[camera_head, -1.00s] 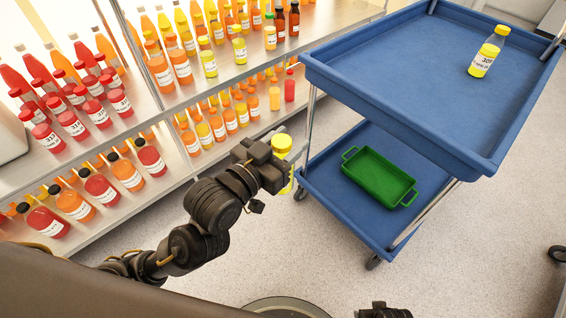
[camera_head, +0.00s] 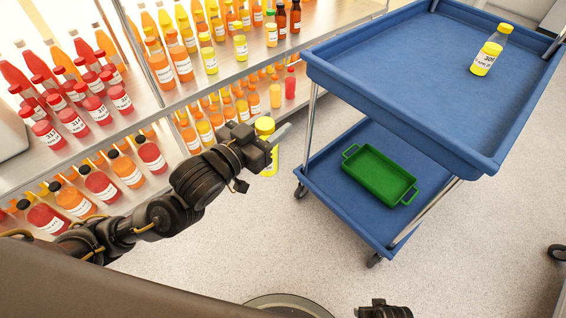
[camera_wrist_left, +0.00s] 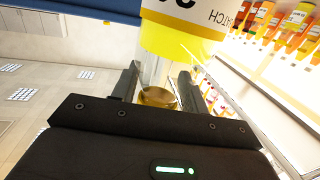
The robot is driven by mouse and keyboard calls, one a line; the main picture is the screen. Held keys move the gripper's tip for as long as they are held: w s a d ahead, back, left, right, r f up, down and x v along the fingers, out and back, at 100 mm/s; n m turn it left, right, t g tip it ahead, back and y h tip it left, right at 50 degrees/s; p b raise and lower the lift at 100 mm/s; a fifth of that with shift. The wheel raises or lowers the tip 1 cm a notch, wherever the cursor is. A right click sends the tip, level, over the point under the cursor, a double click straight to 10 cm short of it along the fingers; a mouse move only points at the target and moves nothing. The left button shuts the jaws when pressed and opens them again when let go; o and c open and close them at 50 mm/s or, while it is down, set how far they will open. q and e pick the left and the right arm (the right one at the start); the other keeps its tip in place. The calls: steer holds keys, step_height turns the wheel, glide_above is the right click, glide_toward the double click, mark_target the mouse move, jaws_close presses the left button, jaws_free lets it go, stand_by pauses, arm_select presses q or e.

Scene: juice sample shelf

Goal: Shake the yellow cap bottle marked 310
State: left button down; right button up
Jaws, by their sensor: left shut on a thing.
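A yellow-capped bottle (camera_head: 265,126) is held in my left gripper (camera_head: 271,144), in front of the shelf and left of the cart. In the left wrist view, the bottle (camera_wrist_left: 185,35) sits between both fingers (camera_wrist_left: 158,84), with yellow liquid, a clear neck and a partly cut-off white label whose full number I cannot read. My left gripper is shut on it. Another bottle with yellow liquid (camera_head: 487,56) stands on the cart's top tray; its label seems to start with 30. My right gripper (camera_head: 384,310) shows only partly at the bottom edge.
The blue cart (camera_head: 410,75) stands at right, with a green tray (camera_head: 379,178) on its lower deck. The metal shelf (camera_head: 215,75) at left holds many red, orange and yellow bottles close together. The floor (camera_head: 300,245) between them is open.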

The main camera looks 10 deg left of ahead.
arm_select(q)
steer(key=s+d, duration=0.4)
steer(key=d, duration=0.1)
steer(key=w+a, duration=0.2)
steer(key=a, duration=0.1)
steer(key=w+a, duration=0.3)
steer(key=shift+w+a, duration=0.1)
steer(key=shift+a, duration=0.15)
steer(key=s+d, duration=0.5)
steer(key=d, duration=0.2)
steer(key=w+a, duration=0.1)
steer(key=a, duration=0.1)
steer(key=w+a, duration=0.3)
steer(key=a, duration=0.1)
steer(key=shift+w+a, duration=0.3)
steer(key=shift+w, duration=0.05)
steer(key=shift+w+a, duration=0.15)
steer(key=shift+a, duration=0.05)
steer(key=s+d, duration=0.4)
steer(key=d, duration=0.2)
steer(key=shift+s, duration=0.25)
